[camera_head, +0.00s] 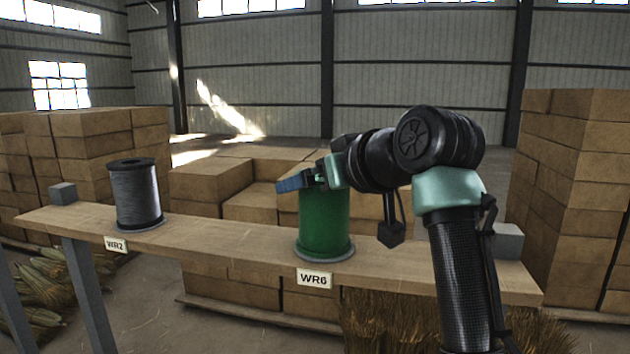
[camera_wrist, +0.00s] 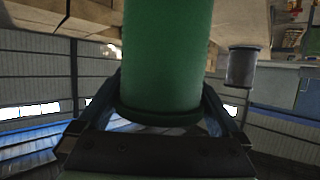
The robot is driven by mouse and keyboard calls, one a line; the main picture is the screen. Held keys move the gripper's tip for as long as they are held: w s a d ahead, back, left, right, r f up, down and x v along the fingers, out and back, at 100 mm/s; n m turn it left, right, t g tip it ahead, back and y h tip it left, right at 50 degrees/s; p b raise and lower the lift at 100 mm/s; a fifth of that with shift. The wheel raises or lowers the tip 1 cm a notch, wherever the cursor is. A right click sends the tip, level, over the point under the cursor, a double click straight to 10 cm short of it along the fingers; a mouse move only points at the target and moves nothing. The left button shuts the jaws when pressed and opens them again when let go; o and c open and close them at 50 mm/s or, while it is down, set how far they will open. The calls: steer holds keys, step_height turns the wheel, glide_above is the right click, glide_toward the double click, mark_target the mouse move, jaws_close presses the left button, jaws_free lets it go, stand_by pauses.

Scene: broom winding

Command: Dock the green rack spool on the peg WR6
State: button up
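The green rack spool (camera_head: 324,222) stands upright on a grey disc (camera_head: 325,252) on the wooden rack board, behind the WR6 label (camera_head: 314,280). The peg itself is hidden. My gripper (camera_head: 303,181) is at the spool's upper end, with a blue finger reaching left past it. In the wrist view the green spool (camera_wrist: 165,60) lies between the two fingers of my gripper (camera_wrist: 163,88), its rim close to the palm. The fingers are very close to the spool's sides; whether they press on it cannot be told.
A grey spool (camera_head: 136,196) stands on the same board (camera_head: 222,235) behind the WR2 label (camera_head: 115,244). Grey blocks sit near both board ends. Cardboard boxes (camera_head: 262,175) are stacked behind, with a taller stack (camera_head: 572,190) at right. The board between the spools is clear.

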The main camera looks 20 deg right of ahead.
steer(key=shift+r, duration=0.15)
steer(key=shift+s+d+b, duration=0.1)
steer(key=shift+s+b, duration=0.2)
steer(key=shift+b, duration=0.1)
steer(key=b+v, duration=0.6)
steer(key=v, duration=0.5)
steer(key=w+a+m+t, duration=0.1)
steer(key=w+a+t, duration=0.1)
steer(key=a+t, duration=0.85)
steer(key=s+a+r+t+h, duration=0.1)
steer(key=s+a, duration=0.3)
steer(key=s, duration=0.3)
steer(key=s+a+r+m+t+h, duration=0.1)
steer(key=s+a+r+t+h, duration=0.1)
steer(key=s+a, duration=0.3)
steer(key=shift+s+a+r, duration=0.3)
steer(key=shift+s, duration=0.95)
